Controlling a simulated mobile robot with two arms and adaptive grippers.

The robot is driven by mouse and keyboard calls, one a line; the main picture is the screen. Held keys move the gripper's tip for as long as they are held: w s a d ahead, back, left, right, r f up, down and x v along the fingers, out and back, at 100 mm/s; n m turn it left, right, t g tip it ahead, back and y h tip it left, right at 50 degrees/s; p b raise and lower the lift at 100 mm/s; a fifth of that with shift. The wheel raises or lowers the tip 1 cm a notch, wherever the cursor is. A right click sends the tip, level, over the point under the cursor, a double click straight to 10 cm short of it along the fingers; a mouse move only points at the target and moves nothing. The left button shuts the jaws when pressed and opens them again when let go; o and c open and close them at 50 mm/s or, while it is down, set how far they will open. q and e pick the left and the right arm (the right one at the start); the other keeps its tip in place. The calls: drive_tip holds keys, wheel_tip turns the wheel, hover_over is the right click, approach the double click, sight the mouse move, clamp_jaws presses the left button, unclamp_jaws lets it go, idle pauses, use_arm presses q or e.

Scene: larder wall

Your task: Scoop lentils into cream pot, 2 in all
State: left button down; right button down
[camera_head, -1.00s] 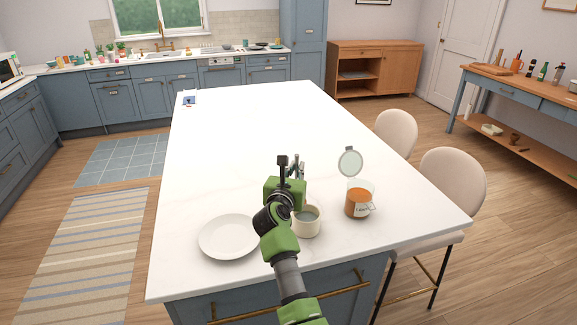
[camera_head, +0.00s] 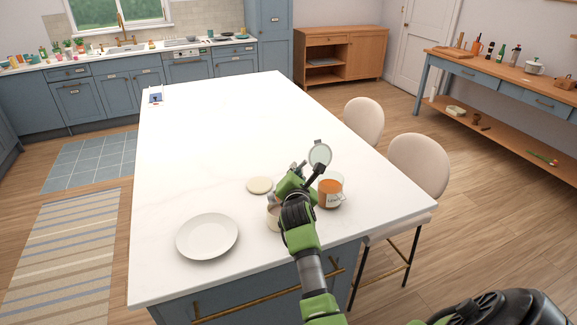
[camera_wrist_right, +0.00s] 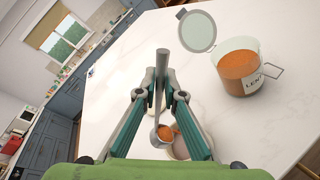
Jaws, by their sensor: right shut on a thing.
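The cream pot (camera_head: 272,217) stands on the island top, partly hidden behind my right arm. In the wrist view only part of it shows behind the scoop. The glass jar of orange lentils (camera_head: 331,193) stands to its right, its hinged lid (camera_head: 319,154) open; it also shows in the wrist view (camera_wrist_right: 238,72). My right gripper (camera_head: 300,175) is over the area of pot and jar. In the wrist view it (camera_wrist_right: 162,80) is shut on the handle of a small metal scoop (camera_wrist_right: 162,137) with orange lentils in it. I cannot tell whether the scoop is directly above the pot. My left gripper is out of view.
A white plate (camera_head: 207,236) lies left of the pot. A round cream disc (camera_head: 260,185) lies behind the pot. The far part of the white island top (camera_head: 220,130) is mostly clear. Two chairs (camera_head: 418,165) stand along the right side.

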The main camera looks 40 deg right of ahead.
drive_tip(key=s+d+f+m+t+y+p, duration=0.1)
drive_tip(key=s+d+f+m+y+p, duration=0.1)
drive_tip(key=d+f+m, duration=0.4)
drive_tip(key=shift+s+f+m+p, duration=0.4)
drive_tip(key=shift+s+p, duration=0.4)
drive_tip(key=shift+p, duration=0.3)
drive_tip(key=shift+a, duration=0.1)
idle(0.7)
